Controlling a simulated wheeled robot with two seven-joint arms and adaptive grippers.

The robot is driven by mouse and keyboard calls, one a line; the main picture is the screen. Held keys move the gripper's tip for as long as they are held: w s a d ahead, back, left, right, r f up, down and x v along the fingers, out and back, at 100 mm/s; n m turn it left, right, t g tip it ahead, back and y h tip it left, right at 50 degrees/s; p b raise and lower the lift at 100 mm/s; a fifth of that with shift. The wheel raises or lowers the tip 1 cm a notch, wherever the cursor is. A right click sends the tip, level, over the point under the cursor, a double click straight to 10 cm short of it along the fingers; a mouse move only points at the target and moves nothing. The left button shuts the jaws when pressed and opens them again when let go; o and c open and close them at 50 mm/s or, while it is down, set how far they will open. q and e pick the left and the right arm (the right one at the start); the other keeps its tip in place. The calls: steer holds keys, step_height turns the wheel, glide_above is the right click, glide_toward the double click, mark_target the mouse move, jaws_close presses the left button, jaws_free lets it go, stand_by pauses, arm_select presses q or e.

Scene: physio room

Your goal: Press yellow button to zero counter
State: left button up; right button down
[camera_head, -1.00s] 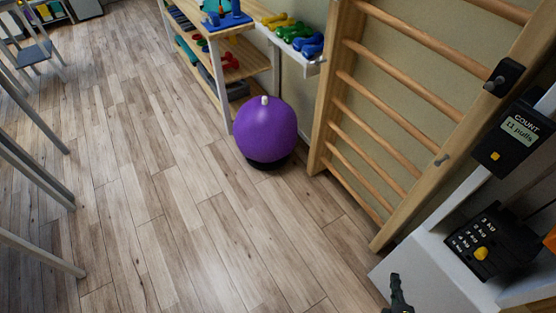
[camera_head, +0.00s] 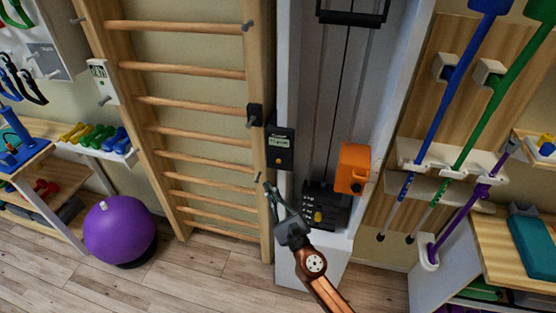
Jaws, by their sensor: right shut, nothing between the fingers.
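The counter (camera_head: 280,148) is a black box on the left post of the pulley machine, with a pale display and a small yellow button (camera_head: 278,161) low on its face. The display text is too small to read now. My right gripper (camera_head: 268,186) is shut and empty. It is below and slightly left of the counter in the picture, apart from the button, with its arm coming up from the bottom. My left gripper is not in view.
A black weight stack (camera_head: 335,207) with a yellow knob and an orange box (camera_head: 353,168) are right of my gripper. Wooden wall bars (camera_head: 190,101) stand to the left. Crutches (camera_head: 450,85) hang at right. A purple ball (camera_head: 118,232) rests on the floor.

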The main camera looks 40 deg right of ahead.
mark_target(279, 161)
steer(key=shift+w+d+f, duration=0.1)
steer(key=w+d+b, duration=0.1)
steer(key=w+d, duration=0.4)
steer(key=d, duration=0.1)
steer(key=shift+w+d, duration=0.25)
stand_by(0.4)
stand_by(1.3)
steer(key=shift+w+d, duration=0.3)
steer(key=shift+d, duration=0.05)
steer(key=shift+w+d+b, duration=0.3)
steer(key=shift+d+b, duration=0.05)
stand_by(0.8)
steer(key=shift+s+a, duration=0.1)
steer(key=shift+a, duration=0.05)
steer(key=shift+s+a, duration=0.5)
steer(key=shift+a, duration=0.05)
stand_by(0.4)
